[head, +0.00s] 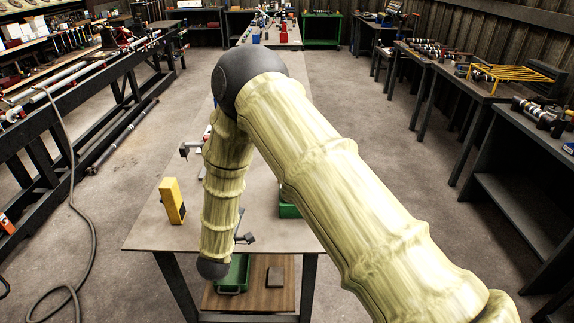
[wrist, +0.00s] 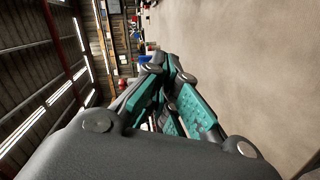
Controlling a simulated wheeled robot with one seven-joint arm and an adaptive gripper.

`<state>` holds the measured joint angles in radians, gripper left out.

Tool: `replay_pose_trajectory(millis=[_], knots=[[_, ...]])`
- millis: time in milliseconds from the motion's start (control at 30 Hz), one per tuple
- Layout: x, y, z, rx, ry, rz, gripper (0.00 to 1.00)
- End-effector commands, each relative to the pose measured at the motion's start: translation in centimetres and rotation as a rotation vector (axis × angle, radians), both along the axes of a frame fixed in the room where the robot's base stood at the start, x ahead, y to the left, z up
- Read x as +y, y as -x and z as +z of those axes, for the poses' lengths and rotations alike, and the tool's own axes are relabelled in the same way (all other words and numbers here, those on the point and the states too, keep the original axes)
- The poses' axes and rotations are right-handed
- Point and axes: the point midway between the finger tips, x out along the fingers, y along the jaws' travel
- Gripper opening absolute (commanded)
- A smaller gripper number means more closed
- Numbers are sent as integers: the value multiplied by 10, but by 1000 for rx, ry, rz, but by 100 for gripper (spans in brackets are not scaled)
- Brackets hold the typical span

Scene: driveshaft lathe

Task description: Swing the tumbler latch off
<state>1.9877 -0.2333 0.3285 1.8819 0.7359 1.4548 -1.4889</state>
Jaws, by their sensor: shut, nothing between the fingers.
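I cannot make out the tumbler latch in either view. A grey and red device (head: 192,148) on the table is partly hidden behind my arm, and I cannot tell whether it bears the latch. My gripper (wrist: 165,66) shows in the wrist view with its dark, teal-padded fingers drawn together and nothing visible between them. In the head view my arm covers much of the table's middle, and I cannot clearly make out the gripper there.
A yellow box (head: 173,201) stands on the table (head: 150,232) at left. A green container (head: 289,207) sits beside my arm, and a green bin (head: 233,276) is on the lower shelf. Benches (head: 424,75) line the right.

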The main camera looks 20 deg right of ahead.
Motion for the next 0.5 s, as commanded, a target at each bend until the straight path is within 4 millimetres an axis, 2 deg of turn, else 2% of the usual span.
replay_pose_trajectory(millis=[100, 233, 333, 500], knots=[[-20, -35, 18, -37, 61, -148, 0], [-46, -68, 48, -39, 125, -356, 0], [-61, -83, 69, -8, 148, -492, 0], [-75, -93, 90, 53, 157, -636, 0]])
